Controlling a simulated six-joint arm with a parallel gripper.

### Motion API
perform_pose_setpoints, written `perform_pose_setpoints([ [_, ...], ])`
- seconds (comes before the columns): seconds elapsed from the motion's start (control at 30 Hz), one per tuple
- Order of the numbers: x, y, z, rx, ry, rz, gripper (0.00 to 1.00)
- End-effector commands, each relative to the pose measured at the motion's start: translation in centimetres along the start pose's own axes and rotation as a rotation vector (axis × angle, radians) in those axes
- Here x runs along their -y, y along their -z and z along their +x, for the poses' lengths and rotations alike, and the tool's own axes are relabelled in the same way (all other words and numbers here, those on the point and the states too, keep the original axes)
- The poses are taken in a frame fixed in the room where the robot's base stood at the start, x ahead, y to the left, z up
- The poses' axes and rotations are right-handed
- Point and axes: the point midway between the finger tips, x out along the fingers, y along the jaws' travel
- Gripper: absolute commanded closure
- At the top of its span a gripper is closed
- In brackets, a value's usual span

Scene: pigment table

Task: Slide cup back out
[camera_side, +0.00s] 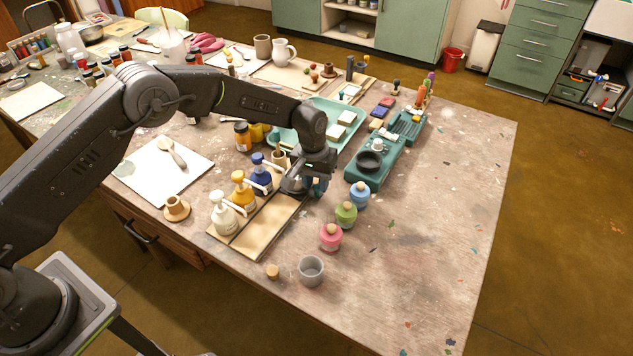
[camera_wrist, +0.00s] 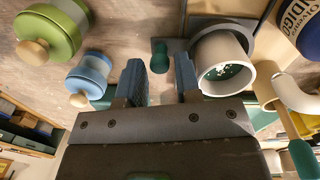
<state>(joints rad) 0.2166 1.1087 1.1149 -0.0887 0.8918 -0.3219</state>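In the wrist view a pale cup (camera_wrist: 222,62) with speckled contents stands on a grey round holder (camera_wrist: 240,30). A grey bar runs from the holder toward a dark teal knob (camera_wrist: 159,57). My gripper (camera_wrist: 160,76) is open, its two blue-grey fingers on either side of the knob, with a gap between them. I cannot tell whether a finger touches it. In the side view my gripper (camera_side: 315,188) is low by the right edge of the wooden pump tray (camera_side: 262,232). A dark round piece (camera_side: 292,187) shows beside it; my arm mostly hides the cup there.
White (camera_side: 223,216), yellow (camera_side: 243,192) and blue (camera_side: 261,176) pump bottles stand left of my gripper. Pink (camera_side: 330,236), green (camera_side: 346,213) and blue (camera_side: 360,193) jars stand right. A grey cup (camera_side: 311,270) stands in front; the table's right side is fairly clear.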

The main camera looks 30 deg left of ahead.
Motion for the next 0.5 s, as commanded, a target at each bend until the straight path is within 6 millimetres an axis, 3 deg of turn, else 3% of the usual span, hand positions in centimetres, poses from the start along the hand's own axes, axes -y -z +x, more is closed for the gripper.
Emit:
perform_pose_setpoints([
  [0.37,-0.03,0.03,0.48,-0.002,-0.001,0.0,0.7],
  [0.5,-0.02,0.03,0.47,-0.002,0.0,0.0,0.83],
])
